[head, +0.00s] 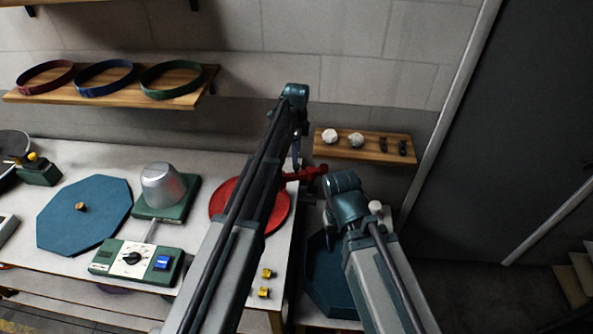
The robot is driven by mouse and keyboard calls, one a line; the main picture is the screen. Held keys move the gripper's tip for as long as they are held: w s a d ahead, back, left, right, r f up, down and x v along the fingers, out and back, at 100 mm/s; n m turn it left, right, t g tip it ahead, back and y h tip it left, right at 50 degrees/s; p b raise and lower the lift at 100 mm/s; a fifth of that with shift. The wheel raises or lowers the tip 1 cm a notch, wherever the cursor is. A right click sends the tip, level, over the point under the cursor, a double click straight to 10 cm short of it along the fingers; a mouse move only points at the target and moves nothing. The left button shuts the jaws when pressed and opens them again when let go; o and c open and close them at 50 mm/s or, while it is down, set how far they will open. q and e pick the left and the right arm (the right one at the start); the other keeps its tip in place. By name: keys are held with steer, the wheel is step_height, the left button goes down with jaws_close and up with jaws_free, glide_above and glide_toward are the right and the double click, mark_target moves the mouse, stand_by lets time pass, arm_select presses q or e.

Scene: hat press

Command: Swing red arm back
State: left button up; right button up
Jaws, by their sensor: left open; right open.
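The red arm (306,174) shows as a short red piece with a knobbed end, right of a round red plate (279,213). My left arm crosses in front of the plate and hides its middle. My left gripper (297,160) hangs below that arm's wrist, close to the red arm. It is open and only partly seen; I cannot tell whether it touches the red arm. My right arm's wrist is just right of and in front of the red arm, and it hides the fingers of my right gripper.
A grey metal hat form (162,185) on a green base, a control box (136,262) and a blue octagonal board (84,214) stand on the left of the table. A wooden shelf (364,147) with knobs is behind; a blue panel (322,276) lies below my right wrist.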

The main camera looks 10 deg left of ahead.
mark_target(297, 165)
arm_select(q)
step_height(297, 165, down, 6)
steer(key=b, duration=0.5)
steer(key=shift+f, duration=0.1)
jaws_close()
stand_by(1.1)
